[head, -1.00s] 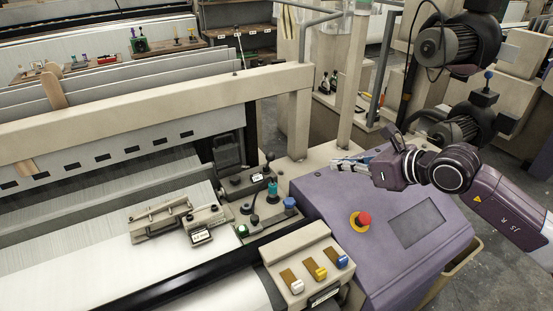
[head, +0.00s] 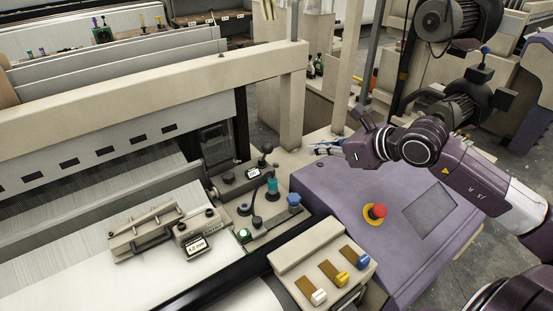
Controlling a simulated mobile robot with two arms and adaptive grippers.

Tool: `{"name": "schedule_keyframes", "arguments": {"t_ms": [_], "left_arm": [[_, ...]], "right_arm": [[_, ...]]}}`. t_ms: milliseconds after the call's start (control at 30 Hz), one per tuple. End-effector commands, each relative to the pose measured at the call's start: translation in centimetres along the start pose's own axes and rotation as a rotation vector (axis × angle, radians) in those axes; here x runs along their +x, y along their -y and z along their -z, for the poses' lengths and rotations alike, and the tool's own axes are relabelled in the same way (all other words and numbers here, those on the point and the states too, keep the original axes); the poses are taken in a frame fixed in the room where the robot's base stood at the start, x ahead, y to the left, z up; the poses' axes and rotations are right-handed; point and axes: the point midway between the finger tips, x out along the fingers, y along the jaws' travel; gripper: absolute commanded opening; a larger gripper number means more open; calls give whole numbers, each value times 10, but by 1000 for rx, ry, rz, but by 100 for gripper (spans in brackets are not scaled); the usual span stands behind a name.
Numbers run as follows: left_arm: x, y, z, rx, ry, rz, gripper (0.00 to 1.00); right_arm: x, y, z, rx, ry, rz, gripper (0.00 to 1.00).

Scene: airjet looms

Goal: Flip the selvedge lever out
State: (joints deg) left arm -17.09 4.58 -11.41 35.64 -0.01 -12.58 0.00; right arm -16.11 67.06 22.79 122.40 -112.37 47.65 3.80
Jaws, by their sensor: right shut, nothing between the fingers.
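My right gripper (head: 325,149) is shut and empty. It points left, over the back edge of the purple console, to the right of the loom's control cluster and apart from it. In that cluster a black ball-topped lever (head: 266,151) stands at the back beside a small white label. A teal knob (head: 272,186), a blue knob (head: 294,199), a black knob (head: 256,221) and a green button (head: 243,235) sit in front of it. I cannot tell for sure which one is the selvedge lever. My left gripper is not in view.
The purple console (head: 340,235) carries a red stop button (head: 376,212) and a dark screen (head: 429,211). A beige box (head: 300,250) with white, yellow and blue switches stands in front. A beige upright (head: 292,95) rises behind the cluster. A metal clamp unit (head: 150,230) lies on the cloth.

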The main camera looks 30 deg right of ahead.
Motion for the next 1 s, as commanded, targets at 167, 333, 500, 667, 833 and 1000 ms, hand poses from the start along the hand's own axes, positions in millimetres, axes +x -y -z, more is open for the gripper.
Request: {"name": "schedule_keyframes", "arguments": {"t_ms": [167,333,500,667,833,1000], "left_arm": [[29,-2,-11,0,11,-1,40],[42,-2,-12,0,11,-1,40],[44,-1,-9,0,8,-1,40],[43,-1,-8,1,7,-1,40],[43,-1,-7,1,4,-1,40],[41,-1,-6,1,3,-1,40]], "right_arm": [[16,-2,25,0,0,0,0],[22,-2,36,0,0,0,0],[23,-2,38,0,0,0,0],[23,-2,37,0,0,0,0],[23,-2,37,0,0,0,0],[28,-2,36,1,1,0,0]]}}
